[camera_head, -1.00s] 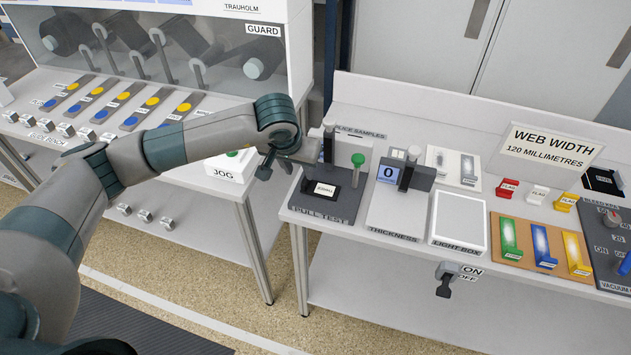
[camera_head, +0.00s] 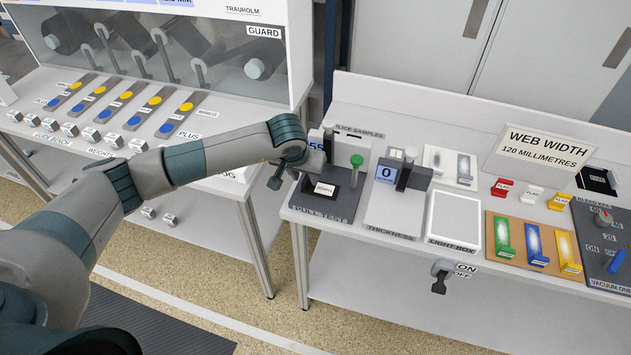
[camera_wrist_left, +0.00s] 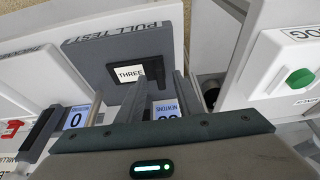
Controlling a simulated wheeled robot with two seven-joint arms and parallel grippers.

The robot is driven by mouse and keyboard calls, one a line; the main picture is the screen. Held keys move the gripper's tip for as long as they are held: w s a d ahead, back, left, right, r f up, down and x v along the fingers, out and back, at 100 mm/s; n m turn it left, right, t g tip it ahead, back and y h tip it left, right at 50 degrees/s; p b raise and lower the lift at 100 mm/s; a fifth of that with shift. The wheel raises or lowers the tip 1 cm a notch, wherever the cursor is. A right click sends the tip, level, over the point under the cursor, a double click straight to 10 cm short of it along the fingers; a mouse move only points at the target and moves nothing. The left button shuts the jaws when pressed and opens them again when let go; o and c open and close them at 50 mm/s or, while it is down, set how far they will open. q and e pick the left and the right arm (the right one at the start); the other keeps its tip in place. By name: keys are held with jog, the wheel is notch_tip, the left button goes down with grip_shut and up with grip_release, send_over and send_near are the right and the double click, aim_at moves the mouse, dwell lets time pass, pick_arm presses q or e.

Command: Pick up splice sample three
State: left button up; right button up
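Splice sample three (camera_head: 325,189) is a small dark piece with a white label, lying on the dark pull test base (camera_head: 318,207). The left wrist view shows its label reading THREE (camera_wrist_left: 128,73). My left gripper (camera_head: 290,178) is at the left edge of the pull test, a little above and beside the sample. In the left wrist view its fingers (camera_wrist_left: 157,95) look apart, with no sample seen between them. The arm hides part of the pull test's display. My right gripper is not in view.
The pull test has a grey post and a green-knobbed post (camera_head: 356,162). The thickness gauge (camera_head: 386,174) and light box (camera_head: 455,220) stand to its right. Coloured sample strips (camera_head: 536,243) lie further right. The JOG box (camera_wrist_left: 297,70) is close by in the left wrist view.

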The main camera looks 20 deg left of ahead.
pick_arm(q)
jog(key=shift+x, duration=0.75)
grip_shut()
jog(key=shift+r+b, duration=0.4)
jog(key=shift+r, duration=0.45)
notch_tip(320, 180, up, 7)
jog(key=b, duration=0.3)
jog(key=shift+r, duration=0.7)
